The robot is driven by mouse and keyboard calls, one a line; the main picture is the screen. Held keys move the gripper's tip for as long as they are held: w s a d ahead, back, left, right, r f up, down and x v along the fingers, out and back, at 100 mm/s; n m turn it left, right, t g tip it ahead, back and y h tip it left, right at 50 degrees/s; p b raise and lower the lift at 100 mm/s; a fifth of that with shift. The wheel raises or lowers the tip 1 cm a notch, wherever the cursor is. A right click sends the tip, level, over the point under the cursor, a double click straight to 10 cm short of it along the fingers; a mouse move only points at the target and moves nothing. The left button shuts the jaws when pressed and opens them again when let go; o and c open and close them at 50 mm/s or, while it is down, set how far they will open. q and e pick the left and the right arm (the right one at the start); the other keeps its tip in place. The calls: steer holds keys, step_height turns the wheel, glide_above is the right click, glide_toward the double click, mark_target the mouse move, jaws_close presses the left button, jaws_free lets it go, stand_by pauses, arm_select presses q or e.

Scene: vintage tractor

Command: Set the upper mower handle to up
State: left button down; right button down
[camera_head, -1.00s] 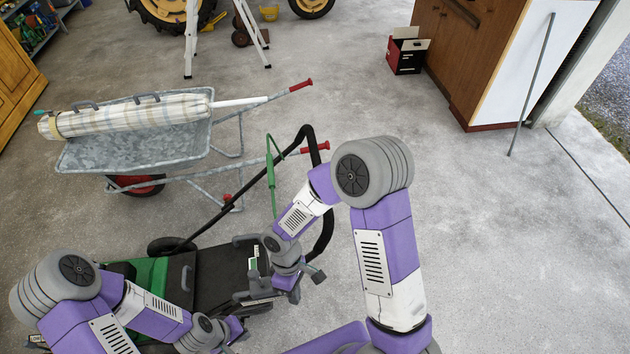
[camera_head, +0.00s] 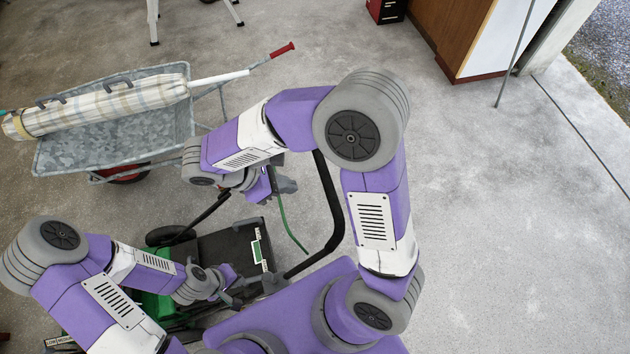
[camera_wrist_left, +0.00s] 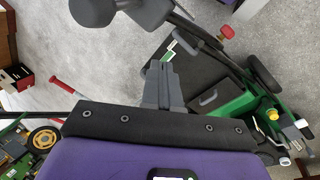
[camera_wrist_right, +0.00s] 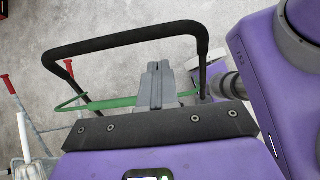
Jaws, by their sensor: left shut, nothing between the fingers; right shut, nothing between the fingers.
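The green and black lawn mower (camera_head: 226,247) stands in front of me. Its upper handle (camera_head: 337,205) is a black U-shaped bar, partly hidden behind my right arm in the head view. In the right wrist view the handle (camera_wrist_right: 120,40) arches beyond my fingers, with a thin green bar (camera_wrist_right: 100,103) across it. My right gripper (camera_head: 285,184) is shut and empty, near the handle; I cannot tell whether it touches. Its fingers show in the right wrist view (camera_wrist_right: 155,72). My left gripper (camera_head: 236,292) is shut and empty, low over the mower's black deck; its fingers show in the left wrist view (camera_wrist_left: 160,75).
A grey metal wheelbarrow (camera_head: 75,150) carrying a rolled striped cloth (camera_head: 100,105) stands behind the mower to the left. A brown cabinet (camera_head: 455,35) stands at the back right, with a thin rod (camera_head: 522,60) leaning there. The concrete floor to the right is clear.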

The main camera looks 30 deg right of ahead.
mark_target(331, 201)
arm_select(q)
steer(key=shift+s, duration=0.35)
arm_select(e)
steer(key=x, duration=1.3)
steer(key=shift+s+d+f, duration=0.2)
steer(key=shift+s+f, duration=0.05)
steer(key=shift+s, duration=0.2)
arm_select(q)
steer(key=shift+f, duration=0.1)
